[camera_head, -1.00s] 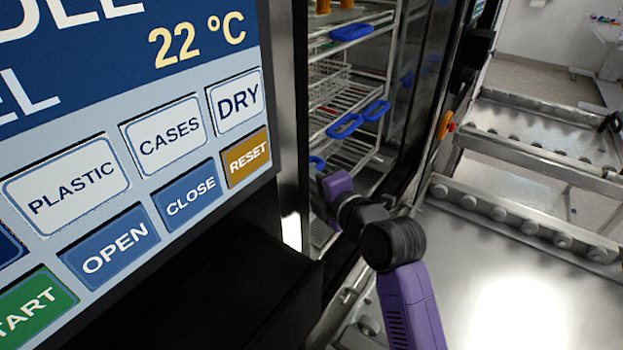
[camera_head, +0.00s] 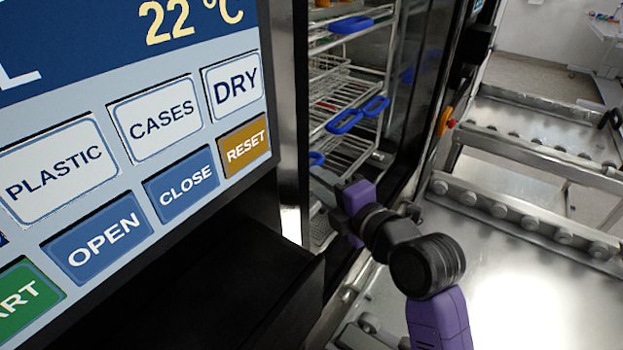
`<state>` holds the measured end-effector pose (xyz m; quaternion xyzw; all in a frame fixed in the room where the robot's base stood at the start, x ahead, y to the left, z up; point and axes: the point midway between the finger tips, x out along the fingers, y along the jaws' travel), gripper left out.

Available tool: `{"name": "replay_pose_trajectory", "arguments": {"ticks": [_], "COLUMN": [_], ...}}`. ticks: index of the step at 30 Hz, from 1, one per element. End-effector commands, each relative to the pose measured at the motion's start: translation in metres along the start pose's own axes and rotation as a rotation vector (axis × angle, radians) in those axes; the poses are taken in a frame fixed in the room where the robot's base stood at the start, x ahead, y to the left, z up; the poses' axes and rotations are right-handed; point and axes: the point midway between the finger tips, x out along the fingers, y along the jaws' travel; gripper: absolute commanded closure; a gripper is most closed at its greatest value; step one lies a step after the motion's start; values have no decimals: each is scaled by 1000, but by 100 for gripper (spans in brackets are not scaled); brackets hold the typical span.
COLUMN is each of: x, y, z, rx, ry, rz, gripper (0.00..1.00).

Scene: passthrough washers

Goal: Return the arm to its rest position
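My arm (camera_head: 428,264) reaches up from the bottom right, with purple and black links. It is bent in front of the washer's open doorway, left of the roller conveyor. The gripper's fingertips cannot be made out; the far end of the arm lies near the doorway, partly hidden by the dark frame and the arm's own links. I cannot see anything held.
A wire rack (camera_head: 350,105) with blue handles stands inside the washer chamber. The control panel (camera_head: 130,130) with its buttons is close on the left. The steel roller conveyor (camera_head: 520,220) on the right is empty.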

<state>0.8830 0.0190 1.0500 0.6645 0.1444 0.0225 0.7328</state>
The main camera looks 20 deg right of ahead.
Motion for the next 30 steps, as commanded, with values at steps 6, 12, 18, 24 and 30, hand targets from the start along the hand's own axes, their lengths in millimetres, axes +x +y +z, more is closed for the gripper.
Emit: {"name": "replay_pose_trajectory", "arguments": {"ticks": [6, 12, 18, 24, 30], "x": [-12, -12, -12, -12, -31], "y": [0, 0, 0, 9, 40], "z": [0, 0, 0, 5, 24], "rx": [1, 1, 1, 139, 510], "ry": [0, 0, 0, -17, -74], "rz": [-1, -1, 0, 38, 227], "gripper": [64, 64, 64, 64, 64]}}
